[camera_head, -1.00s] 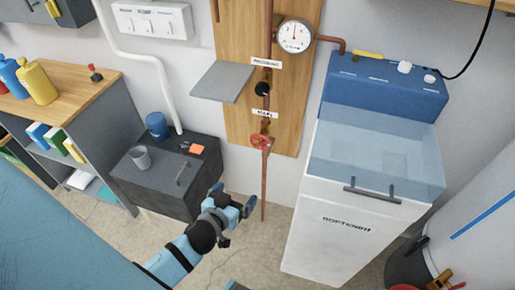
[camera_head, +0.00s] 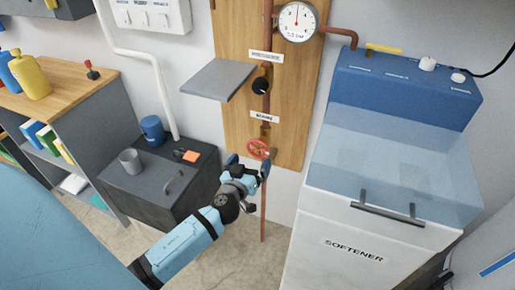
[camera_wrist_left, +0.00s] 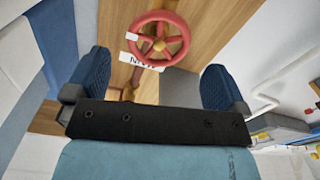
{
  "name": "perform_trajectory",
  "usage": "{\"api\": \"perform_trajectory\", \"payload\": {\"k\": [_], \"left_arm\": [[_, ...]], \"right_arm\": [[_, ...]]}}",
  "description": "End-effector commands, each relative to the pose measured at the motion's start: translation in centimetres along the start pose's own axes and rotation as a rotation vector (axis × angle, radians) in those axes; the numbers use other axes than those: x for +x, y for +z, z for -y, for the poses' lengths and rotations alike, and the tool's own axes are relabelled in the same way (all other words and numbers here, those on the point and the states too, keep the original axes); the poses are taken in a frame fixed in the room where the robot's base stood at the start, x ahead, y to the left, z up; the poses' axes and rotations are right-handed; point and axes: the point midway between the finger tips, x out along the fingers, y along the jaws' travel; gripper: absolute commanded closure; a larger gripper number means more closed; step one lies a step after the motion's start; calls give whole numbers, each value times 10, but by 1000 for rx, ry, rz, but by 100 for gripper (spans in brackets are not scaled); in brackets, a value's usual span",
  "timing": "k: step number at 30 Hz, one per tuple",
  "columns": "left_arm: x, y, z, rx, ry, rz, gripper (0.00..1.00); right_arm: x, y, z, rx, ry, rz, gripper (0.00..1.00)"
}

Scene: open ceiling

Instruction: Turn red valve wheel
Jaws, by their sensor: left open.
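The red valve wheel (camera_head: 258,149) sits on the copper pipe at the lower part of the wooden board, below a small label. In the left wrist view the wheel (camera_wrist_left: 158,38) shows whole, with its spokes and a brass-coloured hub, ahead of and between the two fingers. My left gripper (camera_head: 248,168) is just below the wheel in the head view. It is open, with its blue pads (camera_wrist_left: 155,80) spread wide and nothing between them. It appears apart from the wheel. My right gripper is not seen.
A grey shelf (camera_head: 218,80) juts out above and left of the wheel. A black knob (camera_head: 260,85) and a gauge (camera_head: 299,21) are higher on the pipe. The white softener (camera_head: 345,230) stands close on the right. A dark cabinet (camera_head: 150,190) with a cup stands left.

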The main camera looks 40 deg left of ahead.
Motion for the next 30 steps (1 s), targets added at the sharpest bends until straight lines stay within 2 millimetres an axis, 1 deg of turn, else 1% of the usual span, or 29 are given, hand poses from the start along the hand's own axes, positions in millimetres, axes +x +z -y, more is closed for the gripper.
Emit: {"api": "perform_trajectory", "payload": {"k": [1,3,6,9,14,21,22,23,24,26,27,28,30], "left_arm": [[12,-2,0,3,2,-2,0],[25,-2,-1,3,2,-1,0],[40,-1,0,2,1,-1,0],[51,0,0,1,1,0,0],[58,0,0,1,0,1,0],[59,1,0,1,0,1,0],[59,1,0,1,0,1,2],[59,1,0,1,0,1,9],[59,1,0,1,0,1,18],[59,1,0,1,0,1,32],[59,1,0,0,0,1,41],[59,1,0,1,0,1,43],[59,1,0,1,0,1,43]], "right_arm": [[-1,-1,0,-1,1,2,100],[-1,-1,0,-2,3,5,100],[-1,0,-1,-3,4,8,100],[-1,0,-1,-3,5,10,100],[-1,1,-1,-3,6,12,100],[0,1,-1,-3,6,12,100],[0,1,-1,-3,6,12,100],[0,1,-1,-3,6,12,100],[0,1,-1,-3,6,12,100],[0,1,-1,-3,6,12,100],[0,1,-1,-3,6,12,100],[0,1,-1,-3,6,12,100],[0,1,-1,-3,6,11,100]]}}
